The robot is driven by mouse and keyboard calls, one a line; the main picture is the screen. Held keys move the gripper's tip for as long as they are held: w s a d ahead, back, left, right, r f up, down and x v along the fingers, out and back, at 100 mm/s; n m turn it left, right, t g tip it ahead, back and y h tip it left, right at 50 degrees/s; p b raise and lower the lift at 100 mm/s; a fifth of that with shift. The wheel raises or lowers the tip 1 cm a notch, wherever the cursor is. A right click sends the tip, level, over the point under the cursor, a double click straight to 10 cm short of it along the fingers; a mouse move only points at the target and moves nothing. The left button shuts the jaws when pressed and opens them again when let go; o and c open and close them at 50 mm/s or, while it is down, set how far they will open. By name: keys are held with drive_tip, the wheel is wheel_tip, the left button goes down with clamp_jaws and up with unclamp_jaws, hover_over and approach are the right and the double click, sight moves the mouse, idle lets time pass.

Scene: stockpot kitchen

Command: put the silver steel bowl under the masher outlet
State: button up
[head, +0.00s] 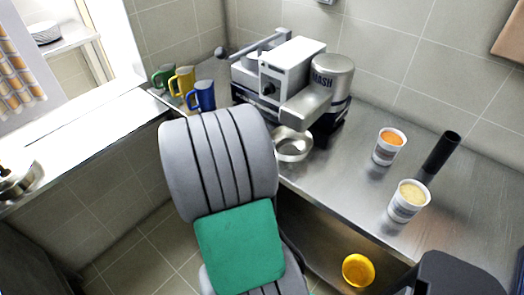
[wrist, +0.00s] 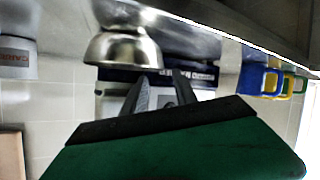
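The silver steel bowl (head: 293,151) stands upright on the steel counter, below the front of the masher (head: 310,104). From this angle it appears under the outlet; the outlet opening itself is hidden. In the wrist view, which is upside down, the bowl (wrist: 124,48) is at upper left with its rim close to my gripper's fingertips. My gripper (wrist: 162,78) shows two fingers spread apart with a gap between them and nothing clearly held. I cannot tell whether a finger touches the rim. In the head view my arm hides the gripper.
Green, yellow and blue mugs (head: 201,96) stand left of the masher. Two labelled tubs (head: 388,148) (head: 407,203) and a black cylinder (head: 441,152) are on the right counter. A yellow bowl (head: 358,269) lies lower down. Counter between bowl and tubs is clear.

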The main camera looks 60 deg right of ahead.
drive_tip(key=w+a+r+n+t+y, duration=0.1)
drive_tip(key=w+a+n+y, duration=0.15)
drive_tip(key=w+a, duration=0.45)
drive_tip(key=w+a+r+n+t+y, duration=0.1)
drive_tip(key=w+a+y, duration=0.25)
drive_tip(key=a, duration=0.75)
drive_tip(key=s+a+r+n+y, duration=0.1)
drive_tip(key=a+r+n+y, duration=0.1)
drive_tip(key=a, duration=0.9)
drive_tip(key=s+a+r+n+g+y, duration=0.1)
drive_tip(key=a+n, duration=0.5)
drive_tip(key=a, duration=0.6)
wheel_tip(320, 180, up, 2)
drive_tip(key=s+y, duration=0.1)
drive_tip(key=y, duration=0.2)
drive_tip(key=shift+a+n+y, duration=0.2)
drive_tip(key=shift+n+y, duration=0.15)
drive_tip(key=shift+y, duration=0.05)
